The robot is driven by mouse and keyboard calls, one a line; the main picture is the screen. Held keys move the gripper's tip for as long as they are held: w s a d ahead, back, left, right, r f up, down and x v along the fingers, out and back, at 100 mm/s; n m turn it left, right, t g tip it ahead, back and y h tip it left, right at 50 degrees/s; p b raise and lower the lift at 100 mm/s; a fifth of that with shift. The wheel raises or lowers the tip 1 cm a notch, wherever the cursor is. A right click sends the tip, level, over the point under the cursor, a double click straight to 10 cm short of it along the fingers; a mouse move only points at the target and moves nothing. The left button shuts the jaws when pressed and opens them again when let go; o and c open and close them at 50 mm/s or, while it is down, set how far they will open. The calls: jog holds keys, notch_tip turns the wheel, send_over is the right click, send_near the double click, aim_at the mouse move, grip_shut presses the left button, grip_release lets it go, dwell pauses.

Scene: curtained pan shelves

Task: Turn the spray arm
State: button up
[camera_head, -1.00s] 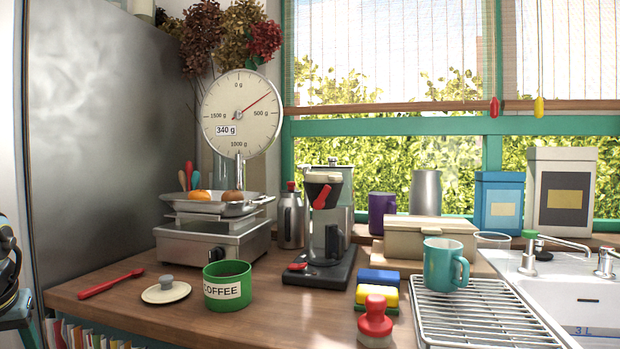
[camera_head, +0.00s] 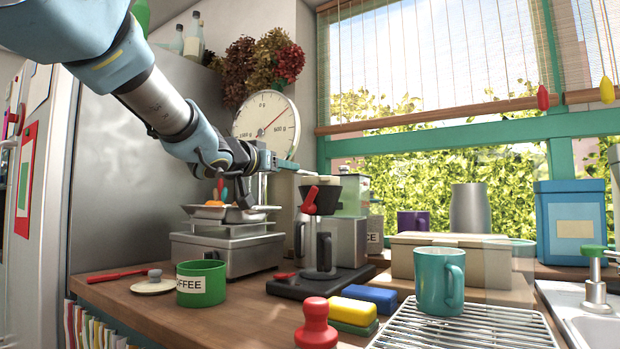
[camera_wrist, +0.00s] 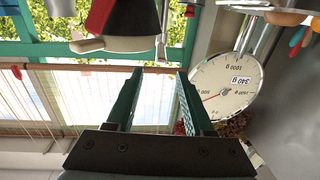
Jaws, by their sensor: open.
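The coffee maker (camera_head: 320,252) stands on the counter, with a black filter cone (camera_head: 322,200) and a red handle (camera_head: 309,199). A pale, flat piece above the cone, which looks like the spray arm (camera_head: 321,180), also shows upside down in the wrist view (camera_wrist: 100,45). A thin metal post (camera_wrist: 163,32) stands beside it there. My gripper (camera_head: 292,165) is raised in front of the scale, left of and slightly above the pale piece. Its two green fingers (camera_wrist: 158,78) are apart with nothing between them. The pale piece lies beyond the fingertips, with no visible contact.
The scale (camera_head: 225,252) with its round dial (camera_head: 268,122) stands close behind and left of my gripper. A green coffee tin (camera_head: 201,284), red stamp-like knob (camera_head: 316,325), sponges (camera_head: 352,312), teal mug (camera_head: 438,284) and drying rack (camera_head: 470,335) lie in front.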

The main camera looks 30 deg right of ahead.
aim_at(301, 171)
jog(key=x, duration=0.9)
jog(key=shift+w+d+f, duration=0.1)
jog(key=shift+w+d, duration=0.1)
jog(key=shift+d, duration=0.05)
grip_shut()
dwell(1.0)
